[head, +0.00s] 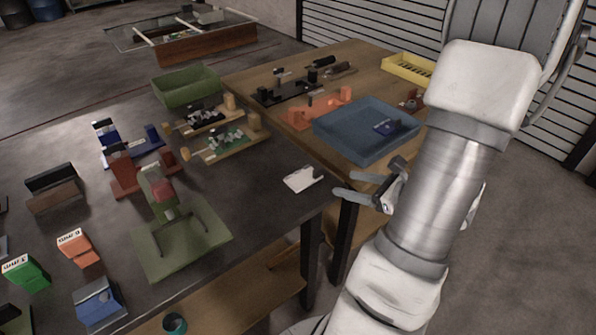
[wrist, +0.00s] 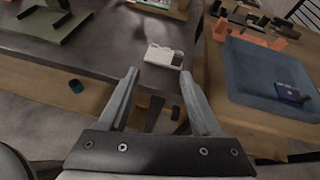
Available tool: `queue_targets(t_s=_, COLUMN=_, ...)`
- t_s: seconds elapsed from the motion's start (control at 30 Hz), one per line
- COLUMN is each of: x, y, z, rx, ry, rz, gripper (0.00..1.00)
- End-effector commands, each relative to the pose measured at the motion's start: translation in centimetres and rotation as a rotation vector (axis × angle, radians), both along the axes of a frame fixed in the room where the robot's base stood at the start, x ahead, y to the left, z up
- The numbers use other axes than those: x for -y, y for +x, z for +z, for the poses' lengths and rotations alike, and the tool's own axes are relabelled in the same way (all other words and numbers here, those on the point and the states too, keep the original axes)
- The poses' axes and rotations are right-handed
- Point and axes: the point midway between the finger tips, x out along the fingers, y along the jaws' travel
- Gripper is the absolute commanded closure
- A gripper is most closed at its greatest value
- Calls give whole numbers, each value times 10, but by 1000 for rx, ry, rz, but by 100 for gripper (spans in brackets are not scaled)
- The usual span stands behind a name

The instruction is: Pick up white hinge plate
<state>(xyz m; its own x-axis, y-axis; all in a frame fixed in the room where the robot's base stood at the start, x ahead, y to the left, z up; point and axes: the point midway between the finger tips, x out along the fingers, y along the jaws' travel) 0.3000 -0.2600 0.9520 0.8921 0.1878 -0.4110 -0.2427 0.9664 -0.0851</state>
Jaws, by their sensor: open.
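The white hinge plate (head: 303,179) lies flat on the dark table (head: 265,205), close to its right edge. In the wrist view the white hinge plate (wrist: 163,55) lies ahead of the fingertips, roughly midway between them. It is a small pale plate with a notched edge. My gripper (head: 352,184) is just right of the plate in the head view, beyond the table's edge, with its fingers pointing toward it. In the wrist view my gripper (wrist: 159,78) has its two fingers spread wide with nothing between them. The fingers are apart from the plate.
A blue tray (head: 350,158) holding a small blue part stands on the wooden table to the right. A green stand (head: 183,240) and boards with green pieces (head: 228,146) are left of and behind the plate. A green bin (head: 187,88) stands farther back. Dark tabletop around the plate is clear.

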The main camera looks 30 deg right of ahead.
Motion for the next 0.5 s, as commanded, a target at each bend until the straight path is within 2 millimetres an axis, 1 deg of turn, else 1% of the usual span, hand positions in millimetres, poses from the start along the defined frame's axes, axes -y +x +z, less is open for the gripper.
queue_targets(t_s=0.03, x=11, y=-6, z=-5, rx=6, ry=38, rz=-68, gripper=35)
queue_targets(t_s=0.1, x=21, y=-10, z=-8, rx=14, ry=73, rz=-130, gripper=35)
queue_targets(t_s=0.17, x=26, y=-10, z=-10, rx=18, ry=89, rz=-158, gripper=35)
queue_targets(t_s=0.23, x=27, y=-5, z=-13, rx=19, ry=96, rz=-169, gripper=35)
queue_targets(t_s=0.37, x=24, y=18, z=-23, rx=18, ry=95, rz=-164, gripper=35)
queue_targets(t_s=0.5, x=22, y=47, z=-35, rx=19, ry=94, rz=-165, gripper=35)
